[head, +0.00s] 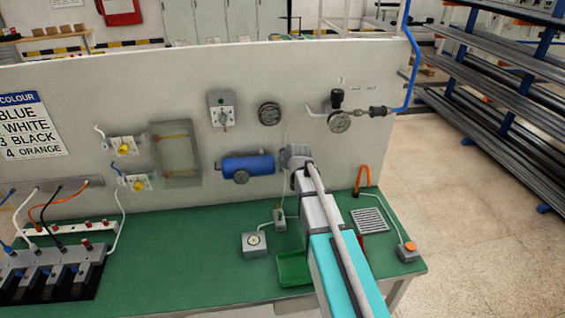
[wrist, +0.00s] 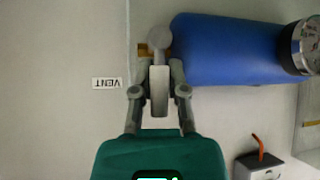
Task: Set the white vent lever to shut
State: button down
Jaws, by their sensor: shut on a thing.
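The white vent lever (wrist: 159,92) is in the wrist view, hanging from a round hub beside a brass fitting at the end of the blue tank (wrist: 235,48). In that picture the lever points straight back toward my palm. My gripper (wrist: 160,76) is shut on it, one finger on each side. A label reading VENT (wrist: 106,83) shows upside down on the panel to the left. In the head view my gripper (head: 297,156) is at the right end of the blue tank (head: 248,165) and hides the lever.
A pressure gauge (head: 340,121) with a blue hose is at the upper right. On the green bench below stand a white box with a dial (head: 254,243) and a green tray (head: 292,268).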

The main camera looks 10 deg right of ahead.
jog(key=shift+s+f, duration=0.1)
dwell(0.3)
jog(key=c, duration=0.9)
grip_release()
jog(key=shift+r, duration=0.2)
